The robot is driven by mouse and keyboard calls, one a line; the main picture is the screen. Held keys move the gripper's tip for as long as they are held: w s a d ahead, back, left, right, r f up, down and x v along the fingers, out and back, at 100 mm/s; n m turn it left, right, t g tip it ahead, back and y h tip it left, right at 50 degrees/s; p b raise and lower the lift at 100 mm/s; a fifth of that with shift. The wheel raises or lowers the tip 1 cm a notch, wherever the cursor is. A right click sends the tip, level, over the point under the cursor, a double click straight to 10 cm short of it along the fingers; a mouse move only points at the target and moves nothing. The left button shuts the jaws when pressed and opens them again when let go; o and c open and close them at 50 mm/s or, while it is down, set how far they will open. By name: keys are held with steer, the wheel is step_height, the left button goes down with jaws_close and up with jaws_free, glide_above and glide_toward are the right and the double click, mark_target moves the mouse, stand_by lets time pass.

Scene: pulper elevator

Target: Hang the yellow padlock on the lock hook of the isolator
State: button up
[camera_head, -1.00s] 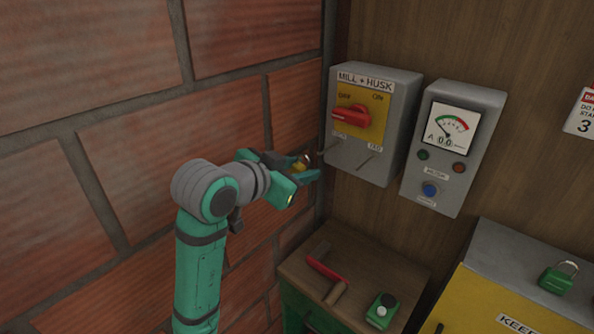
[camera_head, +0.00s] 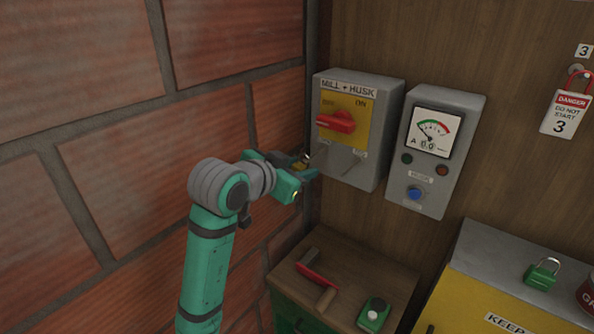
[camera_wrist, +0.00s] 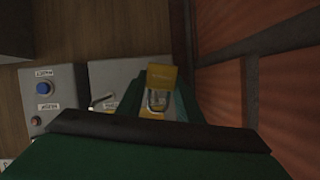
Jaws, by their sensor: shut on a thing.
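The yellow padlock (camera_head: 300,166) is held between the jaws of my gripper (camera_head: 308,170), which is shut on it. In the wrist view the padlock (camera_wrist: 160,76) and a pale metal shackle show between the dark fingers. The isolator (camera_head: 376,130) is the grey MILL + HUSK box with a yellow plate and a red handle (camera_head: 336,122). Two thin metal hooks stick out below the plate. My gripper is at the box's lower left, close to the left hook (camera_head: 322,153). I cannot tell whether the shackle touches that hook. The small hook labels are unreadable.
A grey meter box (camera_head: 447,135) with a blue button hangs right of the isolator. A brick wall is close on the left. Below, a wooden top (camera_head: 345,260) bears a red-handled tool and a green device. A green padlock (camera_head: 543,274) sits on the yellow box at right.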

steer(key=shift+x, duration=1.05)
steer(key=shift+f, duration=0.1)
steer(key=o, duration=1.2)
steer(key=shift+s, duration=0.1)
